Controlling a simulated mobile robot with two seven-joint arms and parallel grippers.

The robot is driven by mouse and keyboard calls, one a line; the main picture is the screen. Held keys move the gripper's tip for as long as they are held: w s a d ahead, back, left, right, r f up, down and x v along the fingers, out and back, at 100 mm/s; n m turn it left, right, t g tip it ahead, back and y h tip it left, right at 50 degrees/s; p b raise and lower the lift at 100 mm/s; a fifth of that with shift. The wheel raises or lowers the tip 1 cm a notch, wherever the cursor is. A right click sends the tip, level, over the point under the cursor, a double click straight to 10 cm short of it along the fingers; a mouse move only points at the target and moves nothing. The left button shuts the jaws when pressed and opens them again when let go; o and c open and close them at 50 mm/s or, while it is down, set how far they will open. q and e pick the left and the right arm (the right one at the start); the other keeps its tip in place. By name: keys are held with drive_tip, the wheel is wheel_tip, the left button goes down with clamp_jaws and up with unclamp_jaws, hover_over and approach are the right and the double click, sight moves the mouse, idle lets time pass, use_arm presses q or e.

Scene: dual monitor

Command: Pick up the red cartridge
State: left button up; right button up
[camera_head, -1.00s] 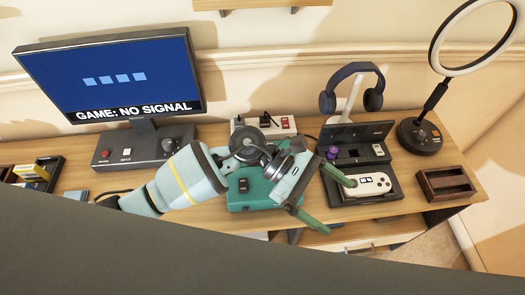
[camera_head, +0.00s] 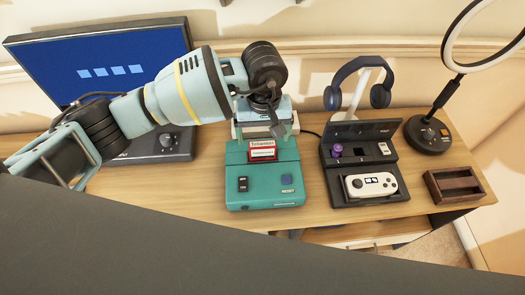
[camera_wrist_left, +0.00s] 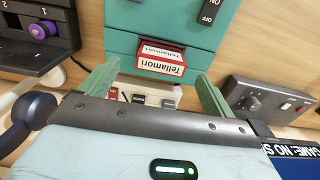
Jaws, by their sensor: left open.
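The red cartridge (camera_head: 262,149), with a white label, stands in the top slot of the teal console (camera_head: 264,190) on the desk. In the left wrist view the cartridge (camera_wrist_left: 160,64) reads "Tellamori" and sticks out of the console's edge. My left gripper (camera_head: 268,130) is open at the back of the console, just behind and above the cartridge. In the wrist view its two green fingers lie on either side of the cartridge, with gaps to it. Nothing is between the fingertips that they touch. My right gripper is not in view.
A black dock (camera_head: 362,150) with a white handheld (camera_head: 371,186) stands right of the console. Headphones (camera_head: 358,82) on a stand, a ring-light base (camera_head: 428,134) and a wooden tray (camera_head: 454,185) are further right. A monitor (camera_head: 105,62) stands at left. A power strip (camera_wrist_left: 143,96) lies behind the console.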

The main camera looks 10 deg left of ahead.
sight(262, 144)
use_arm(q)
drive_tip(key=shift+a+f+p, duration=0.15)
drive_tip(key=shift+f+p, duration=0.15)
drive_tip(key=shift+f, duration=3.05)
drive_tip(key=shift+c, duration=0.4)
drive_tip(key=c, duration=1)
